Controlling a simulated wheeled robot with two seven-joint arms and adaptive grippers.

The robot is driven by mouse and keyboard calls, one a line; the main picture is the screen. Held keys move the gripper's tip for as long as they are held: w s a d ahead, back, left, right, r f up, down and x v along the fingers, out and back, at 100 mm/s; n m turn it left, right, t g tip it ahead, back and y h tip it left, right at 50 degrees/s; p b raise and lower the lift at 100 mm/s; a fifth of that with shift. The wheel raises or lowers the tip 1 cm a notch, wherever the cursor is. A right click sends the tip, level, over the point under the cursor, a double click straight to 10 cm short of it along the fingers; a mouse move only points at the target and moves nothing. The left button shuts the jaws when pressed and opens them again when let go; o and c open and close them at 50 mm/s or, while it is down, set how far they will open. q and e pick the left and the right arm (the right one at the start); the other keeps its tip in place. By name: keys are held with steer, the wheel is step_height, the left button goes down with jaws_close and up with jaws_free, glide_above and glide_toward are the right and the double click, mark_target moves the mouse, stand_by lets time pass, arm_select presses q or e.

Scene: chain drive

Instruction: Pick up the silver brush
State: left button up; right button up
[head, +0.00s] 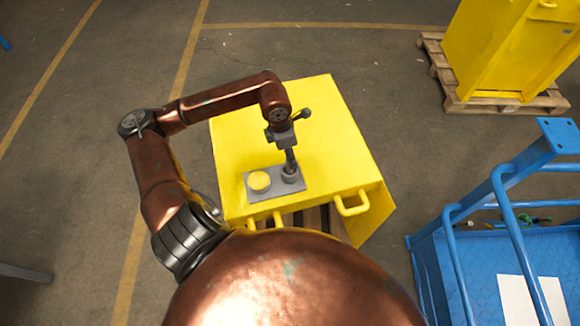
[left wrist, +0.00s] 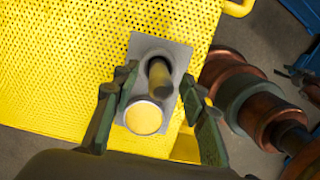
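The silver brush appears to be the grey upright cylinder (head: 291,160) standing in a round socket on a small grey plate (head: 261,191) on the yellow box. In the left wrist view the brush (left wrist: 160,78) shows between my fingers, beside a round yellow disc (left wrist: 144,117). My left gripper (head: 285,136) is above the plate, pointing down. In the left wrist view its two dark green fingers (left wrist: 158,76) are spread apart, one on each side of the brush, with gaps visible. Whether the fingertips are level with the brush is unclear. My right gripper is not in view.
The yellow box (head: 335,140) has a perforated top and yellow handles (head: 352,204) at its front edge. A blue metal frame (head: 440,245) stands at the right. Another yellow box (head: 505,50) sits on a wooden pallet (head: 495,102) at the back right. Floor at the left is mostly clear.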

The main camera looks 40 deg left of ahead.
arm_select(q)
steer(key=f, duration=0.3)
steer(key=f+p, duration=0.1)
steer(key=f, duration=0.1)
steer(key=shift+w+d+f, duration=0.2)
steer(key=shift+w+f, duration=0.05)
steer(key=shift+f, duration=0.1)
steer(key=shift+c, duration=0.5)
jaws_close()
